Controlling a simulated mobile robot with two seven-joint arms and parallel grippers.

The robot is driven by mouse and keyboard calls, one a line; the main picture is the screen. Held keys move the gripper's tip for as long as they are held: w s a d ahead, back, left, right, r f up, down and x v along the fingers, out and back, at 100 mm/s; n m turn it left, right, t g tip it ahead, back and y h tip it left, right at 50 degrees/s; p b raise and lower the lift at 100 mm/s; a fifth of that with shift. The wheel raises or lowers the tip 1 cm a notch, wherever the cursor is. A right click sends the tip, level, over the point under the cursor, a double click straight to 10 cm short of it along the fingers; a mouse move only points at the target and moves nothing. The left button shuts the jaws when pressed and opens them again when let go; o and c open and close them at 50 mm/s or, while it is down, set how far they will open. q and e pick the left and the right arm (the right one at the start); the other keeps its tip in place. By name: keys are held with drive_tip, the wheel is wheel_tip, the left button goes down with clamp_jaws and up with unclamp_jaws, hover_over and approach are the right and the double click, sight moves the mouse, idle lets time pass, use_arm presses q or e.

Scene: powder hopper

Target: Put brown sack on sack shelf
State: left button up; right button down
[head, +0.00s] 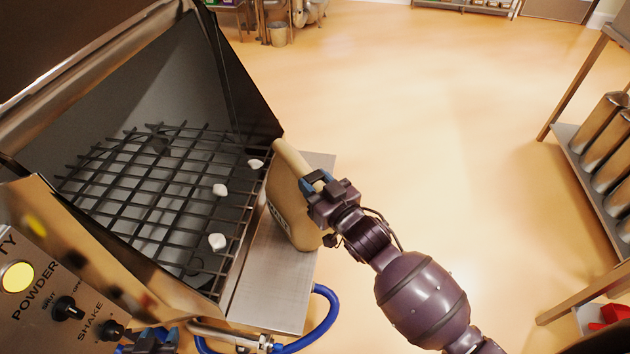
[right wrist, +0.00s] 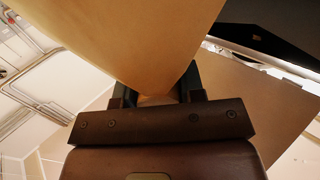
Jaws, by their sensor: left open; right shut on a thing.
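The brown sack (head: 288,212) stands roughly upright over the metal sack shelf (head: 268,290) on the right side of the hopper. I cannot tell whether its base rests on the shelf. My right gripper (head: 314,182) is shut on the sack's upper right edge. The right wrist view shows the sack (right wrist: 130,40) large between the two fingers of this gripper (right wrist: 157,88). My left gripper (head: 150,340) shows at the bottom edge below the control panel, open and apart from the sack; its tips are partly hidden.
The hopper's black grate (head: 150,195) carries several white lumps (head: 219,190). A control panel (head: 60,280) with knobs stands at the lower left. A blue hose (head: 325,315) curves beside the shelf. A rack with metal containers (head: 605,135) stands at the right. The floor between is clear.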

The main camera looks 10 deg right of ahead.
drive_tip(key=c, duration=1.1)
unclamp_jaws()
drive_tip(key=o, duration=0.4)
drive_tip(key=v, duration=1.2)
drive_tip(key=s+d+f+m+g+h, duration=0.1)
drive_tip(key=s+d+f+h, duration=0.1)
drive_tip(key=s+d+f, duration=0.2)
drive_tip(key=s+d+f+m+g+h, duration=0.2)
drive_tip(key=s+d+f+h, duration=0.1)
drive_tip(key=d+f, duration=0.3)
drive_tip(key=s+d+f+m+g+h, duration=0.1)
drive_tip(key=s+d+f+h, duration=0.2)
drive_tip(key=s+d+f, duration=0.2)
drive_tip(key=shift+d+f+g, duration=0.25)
drive_tip(key=shift+f+g, duration=0.05)
drive_tip(key=shift+f, duration=0.45)
